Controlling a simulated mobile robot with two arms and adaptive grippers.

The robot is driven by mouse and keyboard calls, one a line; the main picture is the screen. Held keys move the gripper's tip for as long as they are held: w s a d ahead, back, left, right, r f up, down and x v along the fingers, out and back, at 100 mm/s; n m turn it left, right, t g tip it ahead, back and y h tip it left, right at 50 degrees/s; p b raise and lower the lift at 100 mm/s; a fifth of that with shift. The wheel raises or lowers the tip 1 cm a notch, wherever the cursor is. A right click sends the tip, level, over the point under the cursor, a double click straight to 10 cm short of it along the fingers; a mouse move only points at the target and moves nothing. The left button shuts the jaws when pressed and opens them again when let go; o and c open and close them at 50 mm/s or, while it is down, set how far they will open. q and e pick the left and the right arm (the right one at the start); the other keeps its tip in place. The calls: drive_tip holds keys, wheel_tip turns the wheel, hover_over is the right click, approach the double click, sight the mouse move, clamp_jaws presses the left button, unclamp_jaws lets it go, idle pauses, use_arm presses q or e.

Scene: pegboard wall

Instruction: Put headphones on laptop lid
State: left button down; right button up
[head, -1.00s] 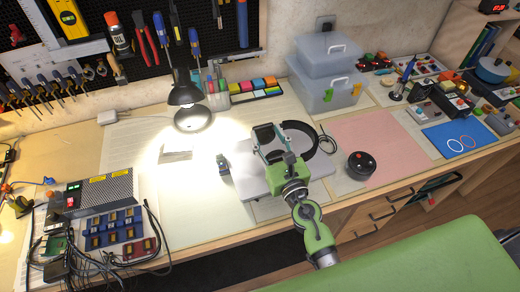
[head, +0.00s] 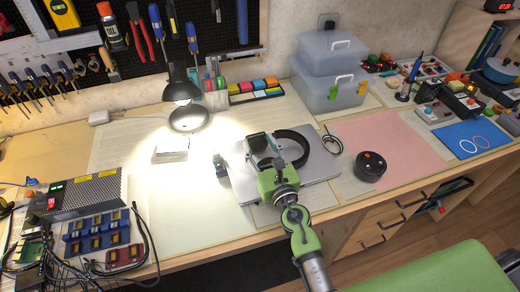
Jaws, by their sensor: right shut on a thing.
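The black headphones (head: 292,136) are over the grey laptop (head: 322,165), which lies closed on the bench. My right gripper (head: 264,150) is shut on the headphones at their left side, above the laptop lid. The headband curves out to the right of the gripper. My gripper and wrist hide part of the headphones, so I cannot tell whether they touch the lid. My left gripper is not in view.
A black round device (head: 370,166) stands right of the laptop on a pink mat (head: 385,140). A small bottle (head: 220,166) stands to its left. Stacked clear boxes (head: 330,85) and a lit desk lamp (head: 183,90) are behind. A power supply (head: 85,198) and wires lie at left.

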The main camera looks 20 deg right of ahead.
sight(271, 167)
drive_tip(key=shift+r, duration=0.15)
drive_tip(key=o, duration=1.3)
drive_tip(key=shift+f, duration=0.2)
drive_tip(key=shift+r, duration=0.1)
drive_tip(key=shift+s+r, duration=0.1)
drive_tip(key=s, duration=0.3)
drive_tip(key=s+b, duration=0.1)
drive_tip(key=s, duration=0.3)
drive_tip(key=s+b, duration=0.1)
drive_tip(key=s, duration=0.3)
drive_tip(key=shift+d, duration=0.35)
drive_tip(key=shift+s, duration=0.45)
